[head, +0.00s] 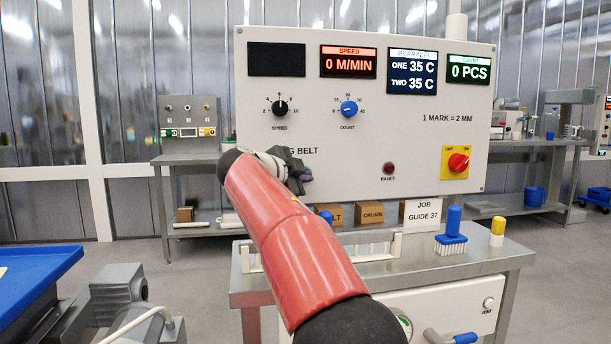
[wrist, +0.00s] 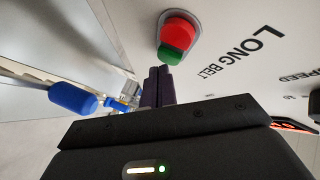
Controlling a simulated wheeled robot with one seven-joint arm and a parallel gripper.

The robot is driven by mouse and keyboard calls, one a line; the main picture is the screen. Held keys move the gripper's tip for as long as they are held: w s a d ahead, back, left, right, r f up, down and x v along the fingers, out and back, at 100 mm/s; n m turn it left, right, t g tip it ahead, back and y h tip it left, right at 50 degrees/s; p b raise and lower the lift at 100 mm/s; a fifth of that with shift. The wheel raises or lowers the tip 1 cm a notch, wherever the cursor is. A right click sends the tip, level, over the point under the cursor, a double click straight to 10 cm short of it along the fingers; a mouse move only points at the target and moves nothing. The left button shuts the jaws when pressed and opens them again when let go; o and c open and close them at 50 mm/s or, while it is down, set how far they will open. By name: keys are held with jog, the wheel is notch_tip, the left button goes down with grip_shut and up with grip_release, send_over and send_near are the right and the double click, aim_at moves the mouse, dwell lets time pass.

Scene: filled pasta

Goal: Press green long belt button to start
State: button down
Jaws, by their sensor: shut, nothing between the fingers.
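The long belt's green button (wrist: 169,55) sits beside a red button (wrist: 181,28) on one oval plate on the white panel, next to the LONG BELT lettering in the wrist view. My gripper (wrist: 159,70) is shut and empty, its dark purple fingers close together. Their tips appear right at the green button's edge; I cannot tell whether they touch it. In the head view my gripper (head: 304,176) is in front of the panel (head: 450,115), and my red arm hides the buttons and part of the lettering. The speed display (head: 348,64) reads 0 M/MIN.
The panel carries a black speed knob (head: 280,107), a blue count knob (head: 348,108), a dark fault lamp (head: 389,168) and a red rotary switch (head: 458,162). A blue brush (head: 452,230) and yellow-capped bottle (head: 497,231) stand on the bench below.

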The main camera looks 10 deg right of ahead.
jog(key=shift+w, duration=0.4)
jog(key=shift+s, duration=0.1)
dwell(0.5)
jog(key=shift+s+b, duration=0.75)
jog(key=shift+b, duration=0.15)
jog(key=shift+s, duration=0.1)
jog(key=s+b, duration=0.4)
jog(key=b, duration=0.1)
jog(key=shift+s, duration=0.4)
